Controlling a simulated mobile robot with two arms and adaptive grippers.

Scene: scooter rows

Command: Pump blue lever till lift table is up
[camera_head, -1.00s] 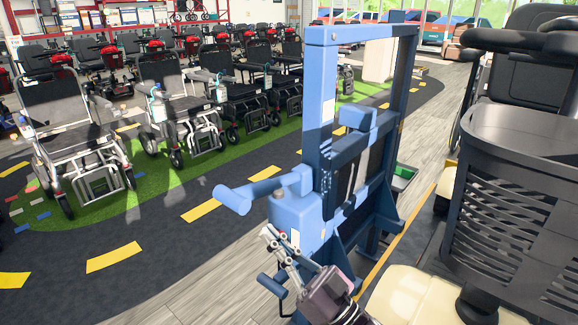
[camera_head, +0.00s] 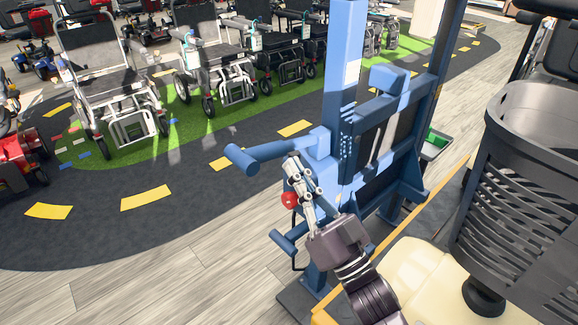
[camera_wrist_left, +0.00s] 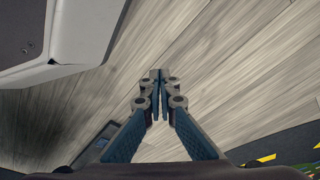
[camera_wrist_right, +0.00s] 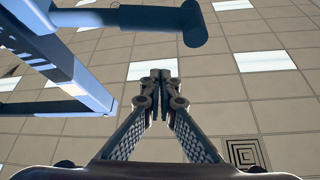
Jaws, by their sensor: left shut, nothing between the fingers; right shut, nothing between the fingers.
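The blue lever (camera_head: 262,154) sticks out to the left from a tall blue lift frame (camera_head: 345,75) in the head view, ending in a thick crosswise grip. It lies roughly level. My right gripper (camera_head: 292,160) is shut and empty, pointing up close to the lever's inner part; contact cannot be told there. In the right wrist view the lever (camera_wrist_right: 130,17) is above and beyond the shut fingertips (camera_wrist_right: 160,75), with a gap in the picture. My left gripper (camera_wrist_left: 158,77) is shut and empty over the floor, outside the head view. No lift table top is clearly seen.
A red knob (camera_head: 289,200) and a lower blue bar (camera_head: 283,240) are beside my right gripper. A scooter with a dark basket (camera_head: 535,140) stands close on the right. Wheelchairs (camera_head: 120,95) line the green strip behind. Floor left of the frame is clear.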

